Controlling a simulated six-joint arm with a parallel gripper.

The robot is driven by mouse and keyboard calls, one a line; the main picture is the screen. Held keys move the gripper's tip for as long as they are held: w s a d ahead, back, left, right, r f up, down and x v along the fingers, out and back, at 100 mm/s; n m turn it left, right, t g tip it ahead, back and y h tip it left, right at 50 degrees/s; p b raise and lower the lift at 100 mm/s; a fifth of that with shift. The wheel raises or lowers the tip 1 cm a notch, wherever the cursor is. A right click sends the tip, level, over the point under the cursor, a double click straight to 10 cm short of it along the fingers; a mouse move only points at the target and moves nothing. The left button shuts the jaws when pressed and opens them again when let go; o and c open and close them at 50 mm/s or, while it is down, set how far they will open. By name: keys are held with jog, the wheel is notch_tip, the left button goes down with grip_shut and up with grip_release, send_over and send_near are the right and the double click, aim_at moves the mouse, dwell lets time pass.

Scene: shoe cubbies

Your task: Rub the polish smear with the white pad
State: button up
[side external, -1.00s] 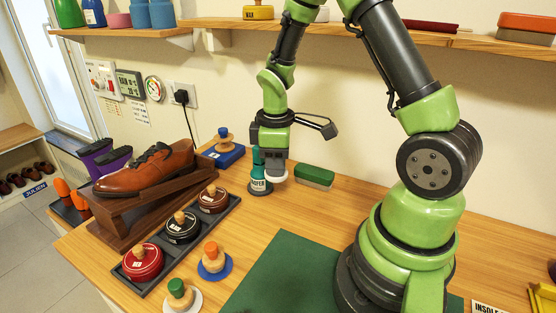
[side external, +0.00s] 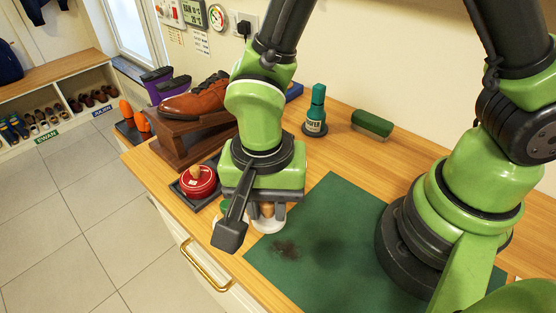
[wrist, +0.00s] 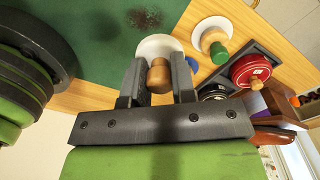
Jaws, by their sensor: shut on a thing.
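My gripper (side external: 262,206) is shut on the wooden knob of the white pad (side external: 268,226). In the wrist view the white pad (wrist: 158,44) shows as a round disc beyond the fingers (wrist: 157,84), with the knob between them. The polish smear (side external: 286,250) is a dark speckled patch on the green mat (side external: 330,205). In the wrist view the smear (wrist: 145,18) lies just past the pad's edge, not covered by it. I cannot tell whether the pad touches the surface below.
A green-knobbed white pad (wrist: 210,27) stands close beside the held pad. A red tin (side external: 198,182) sits in the dark tray. The brown shoe (side external: 196,98) on its stand, a teal bottle (side external: 316,112) and a green brush (side external: 372,124) are farther back. The mat's middle is clear.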

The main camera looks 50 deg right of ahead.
jog(key=shift+s+a+m, duration=1)
jog(key=shift+s+a, duration=0.1)
send_over(272, 264)
jog(key=shift+a+f, duration=0.1)
jog(key=shift+f, duration=3.5)
jog(key=shift+w+d+f, duration=0.1)
jog(key=shift+d+f, duration=0.2)
jog(key=shift+d, duration=0.4)
jog(key=shift+w+d+f, duration=0.1)
jog(key=shift+d+f, duration=0.15)
jog(key=shift+d, duration=0.4)
jog(key=shift+c, duration=0.3)
jog(key=shift+s+d, duration=0.15)
jog(key=shift+d, duration=1.8)
jog(key=shift+a, duration=3.2)
jog(key=shift+a+r, duration=0.1)
jog(key=shift+a, duration=0.1)
notch_tip(272, 264, up, 8)
jog(key=shift+d, duration=0.15)
